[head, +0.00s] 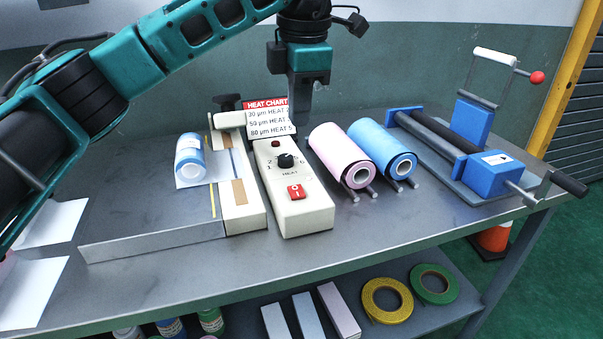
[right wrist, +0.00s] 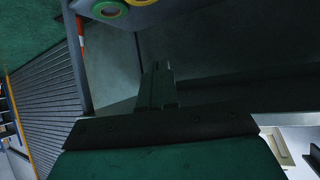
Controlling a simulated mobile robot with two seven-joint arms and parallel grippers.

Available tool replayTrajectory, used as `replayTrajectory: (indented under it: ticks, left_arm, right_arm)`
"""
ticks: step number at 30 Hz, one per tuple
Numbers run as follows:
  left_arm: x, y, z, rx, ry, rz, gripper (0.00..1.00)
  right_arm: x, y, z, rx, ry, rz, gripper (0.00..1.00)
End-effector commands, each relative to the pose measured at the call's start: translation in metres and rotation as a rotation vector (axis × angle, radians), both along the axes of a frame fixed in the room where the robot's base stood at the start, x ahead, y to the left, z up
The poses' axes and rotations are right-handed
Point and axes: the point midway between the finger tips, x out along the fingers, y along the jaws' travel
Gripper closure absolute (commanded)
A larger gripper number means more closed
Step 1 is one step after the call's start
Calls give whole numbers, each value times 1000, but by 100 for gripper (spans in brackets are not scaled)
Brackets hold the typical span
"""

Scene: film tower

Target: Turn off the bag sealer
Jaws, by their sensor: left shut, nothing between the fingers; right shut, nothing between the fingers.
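The bag sealer (head: 305,219) is a cream unit on the grey bench in the head view. Its top has a red rocker switch (head: 296,192), a black heat knob (head: 286,160) and a small dark red lamp (head: 275,143). Whether the lamp is lit I cannot tell. The sealing bar (head: 243,214) lies along its left side. My left gripper (head: 299,112) is shut and empty, pointing down behind the control box, by the heat chart (head: 266,117) and apart from the switch. My right gripper (right wrist: 157,85) is shut and empty in the right wrist view; the head view does not show it.
A blue-white roll (head: 190,160) lies left of the sealer. Pink (head: 341,155) and blue (head: 381,150) film rolls stand to its right, then a blue-framed device with a crank (head: 490,174). Tape rolls (head: 387,300) lie on the lower shelf. The bench front right of the sealer is clear.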

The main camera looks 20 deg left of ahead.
Motion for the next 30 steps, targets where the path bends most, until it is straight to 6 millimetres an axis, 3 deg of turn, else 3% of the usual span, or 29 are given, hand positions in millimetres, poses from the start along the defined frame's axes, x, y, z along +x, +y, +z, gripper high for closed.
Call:
replayTrajectory:
  ticks: [8, 13, 30]
  left_arm:
    - [0, 0, -1, -2, 1, 0, 100]
    - [1, 1, -15, -2, 3, -1, 100]
    - [15, 10, -122, -4, 3, -1, 100]
  right_arm:
    - [-4, 0, -4, 0, 11, 1, 100]
    - [-8, 0, -8, 0, 19, 1, 100]
    - [0, 5, -9, 11, 4, 8, 100]
